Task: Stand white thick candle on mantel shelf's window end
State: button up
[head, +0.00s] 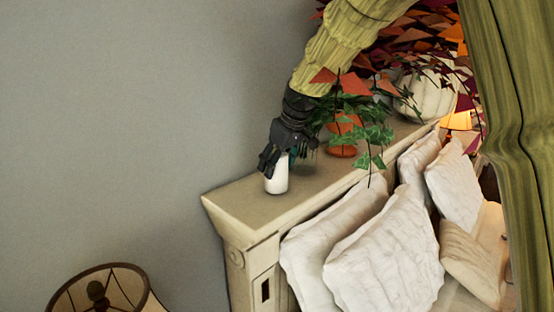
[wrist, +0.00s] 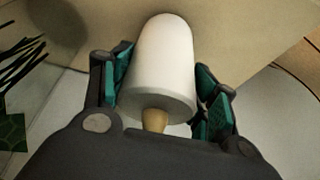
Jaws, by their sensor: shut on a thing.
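The white thick candle (head: 277,180) is upright at the left end of the mantel shelf (head: 235,202), close to the wall. My gripper (head: 275,163) comes down from above and is shut around its upper part. In the wrist view the candle (wrist: 163,65) lies between the two teal-padded fingers (wrist: 160,95), with a tan stub at its near end. I cannot tell whether its base touches the shelf or hovers just above. No window shows.
A potted ivy (head: 345,135) in an orange pot stands right of my gripper, close to my arm. A white pumpkin (head: 432,92) and autumn leaves (head: 415,45) are farther along. White pillows (head: 385,255) lean below the shelf. A lampshade (head: 100,290) is at lower left.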

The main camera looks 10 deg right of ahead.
jog(key=shift+w+f, duration=0.1)
jog(key=shift+f, duration=0.1)
jog(key=o, duration=1.1)
jog(key=shift+f, duration=0.15)
jog(key=b+v, duration=0.6)
jog(key=v, duration=0.6)
